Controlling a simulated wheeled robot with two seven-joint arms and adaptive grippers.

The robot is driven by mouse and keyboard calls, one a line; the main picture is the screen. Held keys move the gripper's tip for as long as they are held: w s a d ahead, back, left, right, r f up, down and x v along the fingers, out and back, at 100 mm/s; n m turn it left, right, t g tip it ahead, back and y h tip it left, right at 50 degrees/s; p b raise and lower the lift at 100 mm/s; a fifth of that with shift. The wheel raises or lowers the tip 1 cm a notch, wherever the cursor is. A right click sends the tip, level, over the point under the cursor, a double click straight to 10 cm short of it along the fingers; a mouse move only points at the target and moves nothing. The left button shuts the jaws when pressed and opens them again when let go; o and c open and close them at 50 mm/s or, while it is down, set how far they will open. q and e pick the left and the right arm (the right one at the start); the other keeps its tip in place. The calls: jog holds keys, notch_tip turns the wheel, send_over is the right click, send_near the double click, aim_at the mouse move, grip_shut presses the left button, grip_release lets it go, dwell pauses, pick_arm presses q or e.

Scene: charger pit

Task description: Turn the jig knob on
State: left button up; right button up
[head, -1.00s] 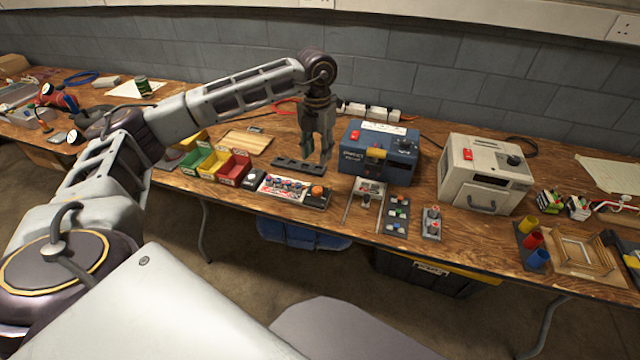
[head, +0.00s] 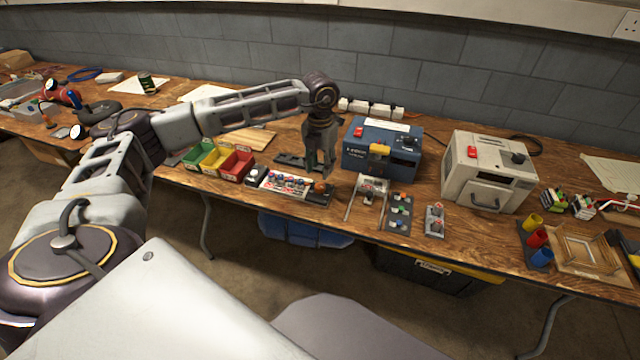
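A small panel (head: 285,185) with a row of coloured controls lies near the front edge of the bench, and a round orange-brown knob (head: 320,187) sits at its right end. I take this to be the jig knob, but its label is too small to read. My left gripper (head: 320,172) points down just above and behind the knob, its fingers apart with nothing between them. The fingertips partly overlap the knob's surroundings, and I cannot tell whether they touch it. My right gripper is not in view.
A blue box (head: 368,165) with a red switch stands right of the gripper, and a cream box (head: 470,190) further right. A switch block (head: 399,212) and a small two-knob block (head: 434,221) lie in front. Coloured bins (head: 235,165) stand to the left.

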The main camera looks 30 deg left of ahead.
aim_at(320, 185)
pick_arm(q)
notch_tip(320, 185, down, 6)
jog(key=shift+f+b, duration=0.2)
jog(key=shift+b, duration=0.1)
jog(key=shift+f, duration=0.5)
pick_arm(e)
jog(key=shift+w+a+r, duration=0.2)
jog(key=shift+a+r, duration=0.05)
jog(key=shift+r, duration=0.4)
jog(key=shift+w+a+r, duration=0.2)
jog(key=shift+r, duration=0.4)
pick_arm(q)
jog(key=c, duration=0.7)
jog(key=shift+c, duration=0.3)
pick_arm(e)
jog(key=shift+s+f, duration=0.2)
